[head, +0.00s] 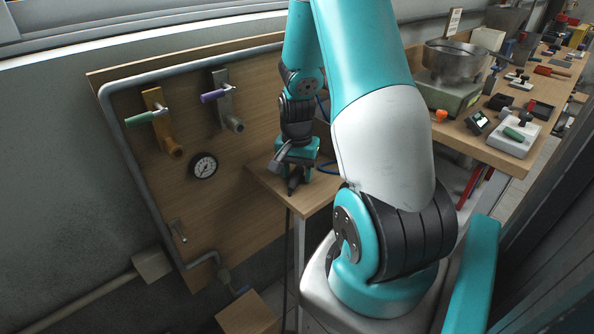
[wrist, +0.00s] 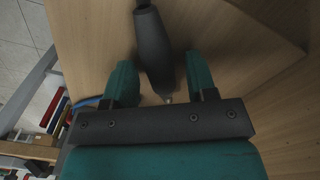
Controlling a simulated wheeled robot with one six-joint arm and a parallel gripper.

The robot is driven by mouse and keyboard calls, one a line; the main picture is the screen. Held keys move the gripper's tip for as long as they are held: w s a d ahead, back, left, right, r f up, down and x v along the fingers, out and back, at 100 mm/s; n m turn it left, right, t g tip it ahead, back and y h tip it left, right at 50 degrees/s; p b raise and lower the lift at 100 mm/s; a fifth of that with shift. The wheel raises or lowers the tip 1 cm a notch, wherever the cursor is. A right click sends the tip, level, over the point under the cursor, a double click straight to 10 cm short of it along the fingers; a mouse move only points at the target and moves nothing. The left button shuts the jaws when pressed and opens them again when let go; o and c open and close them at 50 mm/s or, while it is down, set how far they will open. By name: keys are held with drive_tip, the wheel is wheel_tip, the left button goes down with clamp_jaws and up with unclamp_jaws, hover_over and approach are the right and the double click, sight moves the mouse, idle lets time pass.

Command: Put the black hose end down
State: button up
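The black hose end (wrist: 155,55) is a dark grip-like piece with a small metal tip, seen between my gripper's fingers in the wrist view. My gripper (wrist: 161,78) is open, with its two green fingers apart on either side of the hose end. A gap shows between the hose end and the right finger; the left finger is closer to it. In the head view my gripper (head: 293,175) points down at the small wooden shelf (head: 310,197), and the dark hose end is hard to separate from the fingers. Whether it rests fully on the wood is unclear.
A wooden panel on the left carries a green-handled valve (head: 147,116), a purple-handled valve (head: 217,96) and a gauge (head: 204,166). A blue hose (head: 327,168) lies by the shelf. A workbench (head: 483,150) with a metal pot (head: 453,60) and tools stands right.

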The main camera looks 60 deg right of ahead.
sight(297, 171)
drive_tip(key=shift+r, duration=0.1)
wheel_tip(297, 171, up, 12)
drive_tip(key=p, duration=0.1)
drive_tip(key=w+a+r+n+t+y, duration=0.1)
drive_tip(key=a+r+n, duration=0.3)
drive_tip(key=a, duration=0.5)
drive_tip(key=w+a+r+n+y, duration=0.1)
drive_tip(key=a+n, duration=0.4)
drive_tip(key=a, duration=0.4)
drive_tip(key=s+a+r+n+y, duration=0.1)
drive_tip(key=s+a+r+n, duration=0.1)
drive_tip(key=s+a+n, duration=0.4)
drive_tip(key=s+a+r+n+g+y, duration=0.1)
drive_tip(key=s+a+r+n, duration=0.1)
drive_tip(key=s+a+n, duration=0.4)
drive_tip(key=a, duration=0.5)
drive_tip(key=shift+s+r, duration=0.15)
drive_tip(key=shift+r, duration=0.2)
